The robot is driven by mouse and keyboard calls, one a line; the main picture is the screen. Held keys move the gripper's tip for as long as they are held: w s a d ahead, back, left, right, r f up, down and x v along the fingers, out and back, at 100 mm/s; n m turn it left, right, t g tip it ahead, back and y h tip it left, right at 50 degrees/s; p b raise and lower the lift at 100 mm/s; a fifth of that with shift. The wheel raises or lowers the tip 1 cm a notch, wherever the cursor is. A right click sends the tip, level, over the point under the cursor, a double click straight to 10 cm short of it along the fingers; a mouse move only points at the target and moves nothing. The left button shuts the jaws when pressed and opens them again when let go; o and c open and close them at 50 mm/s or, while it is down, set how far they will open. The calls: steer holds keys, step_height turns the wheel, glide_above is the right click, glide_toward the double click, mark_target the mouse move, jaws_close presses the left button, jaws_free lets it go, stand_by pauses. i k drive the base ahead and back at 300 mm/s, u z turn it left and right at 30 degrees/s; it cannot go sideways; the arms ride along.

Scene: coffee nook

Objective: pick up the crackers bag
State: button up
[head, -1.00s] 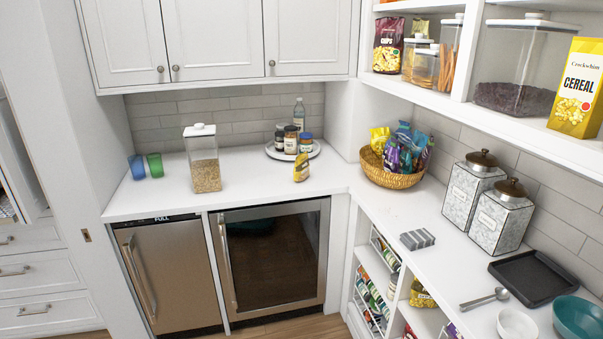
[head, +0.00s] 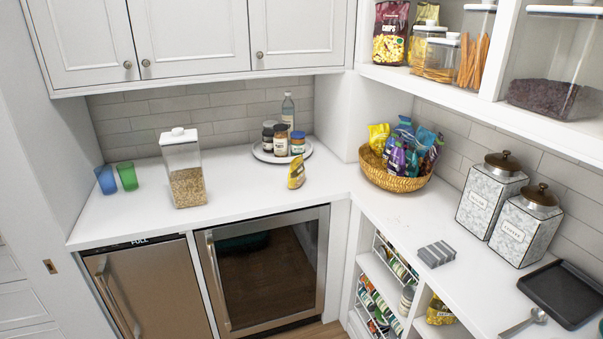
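A small yellow bag (head: 296,171) stands upright on the white counter, in front of the round tray of jars. It may be the crackers bag, but its label is too small to read. Other bags are in view: a yellow bag (head: 379,138) and purple and blue bags (head: 402,152) in the wicker basket, a yellow bag (head: 440,311) on the low shelf, and a dark red chips bag (head: 390,32) on the upper shelf. My gripper is not in view.
A clear grain container (head: 184,171) and two cups (head: 127,175) stand left on the counter. The round tray (head: 262,155) holds jars and a bottle behind the yellow bag. The wicker basket (head: 393,181) is to its right. The counter between grain container and bag is clear.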

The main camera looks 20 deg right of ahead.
mark_target(296, 178)
steer(key=z, duration=0.25)
steer(key=i, duration=0.8)
steer(key=u, duration=0.55)
steer(key=i, duration=0.55)
steer(key=u, duration=0.35)
